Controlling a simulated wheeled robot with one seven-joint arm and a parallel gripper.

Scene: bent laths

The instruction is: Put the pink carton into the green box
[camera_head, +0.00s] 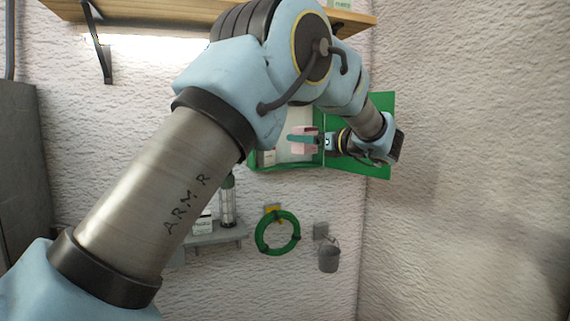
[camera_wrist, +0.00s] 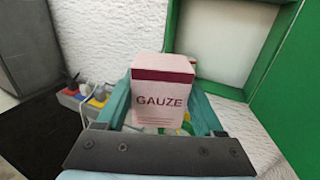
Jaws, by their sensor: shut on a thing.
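The pink carton (camera_wrist: 162,85), labelled GAUZE, is held between the two teal fingers of my gripper (camera_wrist: 165,105) in the wrist view. In the head view the carton (camera_head: 304,140) is at the opening of the green box (camera_head: 285,168), with my gripper (camera_head: 303,139) around it. The green box is a wall cabinet with its green door (camera_head: 380,108) swung open to the right. I cannot tell whether the carton is inside the box or just in front of it. My arm hides the box's upper part.
A small pale carton (camera_head: 268,157) stands in the box's lower left. A wooden shelf (camera_head: 150,12) runs above.

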